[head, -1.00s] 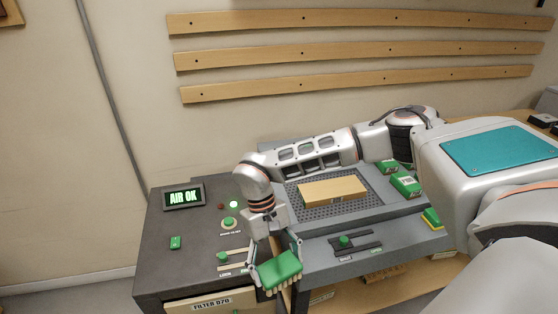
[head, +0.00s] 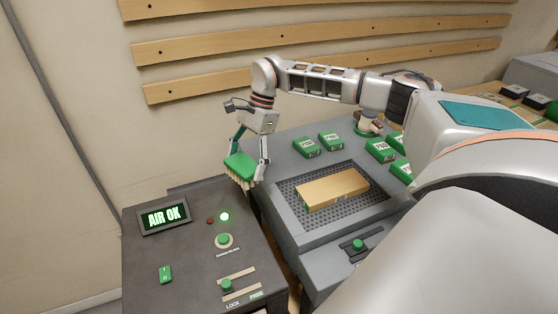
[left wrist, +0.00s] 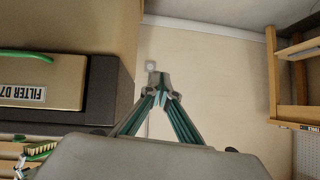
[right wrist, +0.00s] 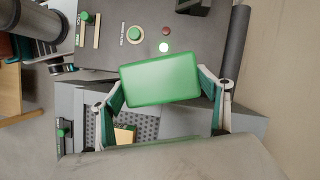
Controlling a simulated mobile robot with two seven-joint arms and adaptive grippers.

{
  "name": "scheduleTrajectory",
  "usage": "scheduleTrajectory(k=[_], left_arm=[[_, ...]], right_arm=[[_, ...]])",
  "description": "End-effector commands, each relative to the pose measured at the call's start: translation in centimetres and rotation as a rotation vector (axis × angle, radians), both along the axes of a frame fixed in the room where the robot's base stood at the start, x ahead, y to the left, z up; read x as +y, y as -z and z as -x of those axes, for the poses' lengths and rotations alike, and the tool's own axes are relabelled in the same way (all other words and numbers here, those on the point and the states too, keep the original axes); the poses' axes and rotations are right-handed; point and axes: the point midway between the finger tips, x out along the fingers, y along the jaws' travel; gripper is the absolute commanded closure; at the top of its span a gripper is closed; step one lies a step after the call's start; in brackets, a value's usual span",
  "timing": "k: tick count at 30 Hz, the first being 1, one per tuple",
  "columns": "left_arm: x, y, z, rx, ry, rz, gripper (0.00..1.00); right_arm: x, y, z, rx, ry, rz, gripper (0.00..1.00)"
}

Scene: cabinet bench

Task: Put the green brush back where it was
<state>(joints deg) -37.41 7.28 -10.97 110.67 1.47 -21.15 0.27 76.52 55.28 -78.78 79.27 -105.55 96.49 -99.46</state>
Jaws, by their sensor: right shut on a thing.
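The green brush (head: 240,166) has a green back and pale bristles pointing down. My right gripper (head: 247,163) is shut on it and holds it above the gap where the dark control console meets the grey bench. In the right wrist view the brush's green back (right wrist: 160,79) lies between the two fingers (right wrist: 163,88) and hides part of the console behind it.
A wooden block (head: 333,188) lies on the perforated grid (head: 290,193). Several green boxes (head: 306,147) stand around it. A filter drawer (left wrist: 45,93) shows in the left wrist view.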

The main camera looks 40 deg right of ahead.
Motion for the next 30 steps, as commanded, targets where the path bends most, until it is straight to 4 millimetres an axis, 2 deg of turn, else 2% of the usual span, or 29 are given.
scheduleTrajectory(k=[1,9,15,21,23,26,30], left_arm=[[0.1,0.1,0.0,-0.004,0.005,-0.003,1.00],[-0.5,0.1,-0.2,-0.016,0.016,0.004,1.00],[-1.0,0.4,-0.4,-0.022,0.020,0.012,1.00],[-1.1,0.3,-0.7,-0.031,0.021,0.014,1.00],[-1.1,0.2,-0.8,-0.033,0.020,0.014,1.00],[-1.2,0.1,-0.9,-0.037,0.020,0.016,1.00],[-1.2,0.4,-0.9,-0.038,0.020,0.017,1.00]], right_arm=[[-1.5,-1.0,-0.8,-0.004,0.118,0.000,0.44],[-8.6,-6.4,-4.1,-0.007,0.741,-0.001,0.44],[-14.0,-10.2,-5.3,-0.005,1.165,-0.002,0.44],[-17.7,-12.6,-5.5,-0.001,1.442,-0.001,0.44],[-18.2,-12.9,-5.5,0.001,1.483,-0.001,0.44],[-18.6,-12.2,-5.4,0.003,1.514,0.002,0.44],[-18.6,-9.0,-5.3,0.008,1.515,0.005,0.44]])
